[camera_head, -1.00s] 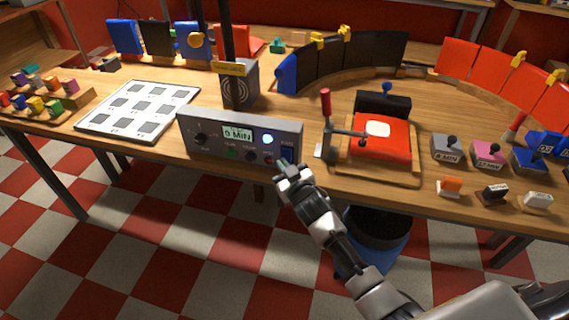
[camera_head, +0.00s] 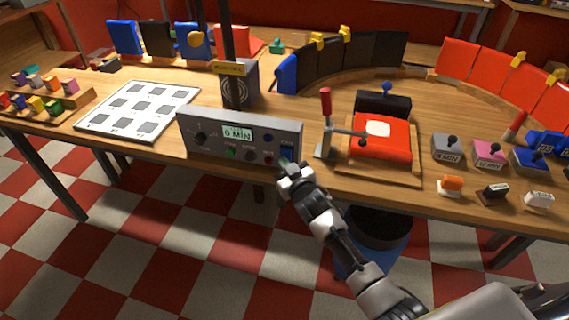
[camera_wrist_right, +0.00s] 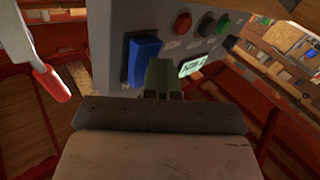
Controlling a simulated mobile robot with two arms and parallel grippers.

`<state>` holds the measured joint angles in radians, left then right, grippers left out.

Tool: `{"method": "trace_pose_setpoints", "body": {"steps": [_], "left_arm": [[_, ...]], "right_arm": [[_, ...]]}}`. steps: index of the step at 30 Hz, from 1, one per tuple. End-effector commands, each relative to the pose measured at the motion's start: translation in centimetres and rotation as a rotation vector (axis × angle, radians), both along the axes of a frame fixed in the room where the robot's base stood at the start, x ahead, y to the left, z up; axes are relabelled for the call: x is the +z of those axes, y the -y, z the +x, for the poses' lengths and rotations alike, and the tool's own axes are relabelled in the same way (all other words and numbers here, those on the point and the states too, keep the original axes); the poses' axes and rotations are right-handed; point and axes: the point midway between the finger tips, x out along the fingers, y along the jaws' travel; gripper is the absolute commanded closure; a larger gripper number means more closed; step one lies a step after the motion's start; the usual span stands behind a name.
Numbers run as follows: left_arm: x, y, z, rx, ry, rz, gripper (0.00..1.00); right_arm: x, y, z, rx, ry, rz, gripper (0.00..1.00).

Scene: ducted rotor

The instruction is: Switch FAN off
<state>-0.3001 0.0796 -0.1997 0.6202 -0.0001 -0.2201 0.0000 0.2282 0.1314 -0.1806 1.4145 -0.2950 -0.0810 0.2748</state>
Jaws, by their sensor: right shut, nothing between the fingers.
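The grey control box (camera_head: 215,148) stands at the front edge of the bench, with a display reading "0 MIN". Its blue rocker switch (camera_wrist_right: 143,60) is large in the right wrist view. In the head view my right gripper (camera_head: 284,164) partly covers the switch at the box's right end. My right gripper, also in the wrist view (camera_wrist_right: 161,76), is shut and empty, its tips at the switch's edge; contact is unclear. The fan (camera_head: 243,86) stands behind the box. My left gripper is not in view.
A red-handled toggle clamp (camera_head: 325,110) stands right of the box beside a wooden board with a red pad (camera_head: 390,147). A white grid sheet (camera_head: 85,128) lies left. A blue bin (camera_head: 375,255) stands below the bench edge.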

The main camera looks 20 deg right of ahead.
Motion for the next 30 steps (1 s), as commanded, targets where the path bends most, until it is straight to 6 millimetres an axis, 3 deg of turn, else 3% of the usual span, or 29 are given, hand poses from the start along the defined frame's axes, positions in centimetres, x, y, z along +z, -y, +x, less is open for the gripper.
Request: {"method": "trace_pose_setpoints", "body": {"steps": [30], "left_arm": [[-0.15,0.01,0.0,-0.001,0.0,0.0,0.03]], "right_arm": [[-0.07,0.65,0.45,-0.009,-0.002,-0.001,1.0]]}}
